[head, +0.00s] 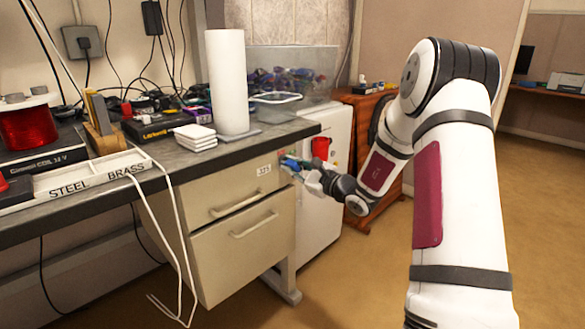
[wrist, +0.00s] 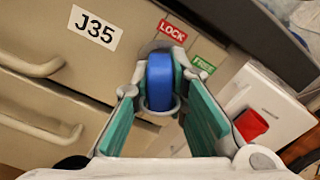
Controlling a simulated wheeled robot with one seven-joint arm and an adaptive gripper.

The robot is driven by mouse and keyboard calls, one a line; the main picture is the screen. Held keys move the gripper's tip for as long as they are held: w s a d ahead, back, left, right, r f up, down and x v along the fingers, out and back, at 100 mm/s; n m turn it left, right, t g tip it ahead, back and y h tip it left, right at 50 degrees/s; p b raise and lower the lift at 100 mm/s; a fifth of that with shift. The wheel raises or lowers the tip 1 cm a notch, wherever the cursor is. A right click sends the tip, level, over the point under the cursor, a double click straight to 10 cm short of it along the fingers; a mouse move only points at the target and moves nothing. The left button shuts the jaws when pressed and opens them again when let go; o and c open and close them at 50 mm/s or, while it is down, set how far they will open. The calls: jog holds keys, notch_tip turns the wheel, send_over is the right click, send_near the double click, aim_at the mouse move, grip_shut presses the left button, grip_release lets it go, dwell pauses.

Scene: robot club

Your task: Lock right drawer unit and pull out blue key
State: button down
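The drawer unit (head: 225,268) under the bench has two handled drawers and a J35 label, readable in the wrist view (wrist: 95,27). The blue key (wrist: 160,80) sits at the upper right of its front, in the lock. A red LOCK label (wrist: 172,31) is above the key and a green FREE label (wrist: 203,65) is to its right. My gripper (wrist: 161,92) is open, its green-padded fingers on either side of the key with narrow gaps showing. In the head view my gripper (head: 291,163) is at the drawer unit's upper right corner. The key's shaft is hidden.
A white cabinet with a red part (head: 320,148) stands just right of the drawer unit. The benchtop (head: 185,160) overhangs above, holding a white roll (head: 228,85) and a clear bin (head: 277,105). White cables (head: 163,215) hang at the left. Floor at the right is clear.

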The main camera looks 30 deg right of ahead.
jog(key=shift+f+n+b, duration=0.1)
jog(key=shift+n+b, duration=1.3)
jog(key=shift+b, duration=0.85)
jog(key=shift+n+b, duration=2)
jog(key=shift+b, duration=1.5)
jog(key=shift+n, duration=1.8)
jog(key=shift+a+n, duration=0.1)
jog(key=shift+n, duration=0.4)
jog(key=shift+v, duration=2.35)
jog(key=shift+v, duration=2.45)
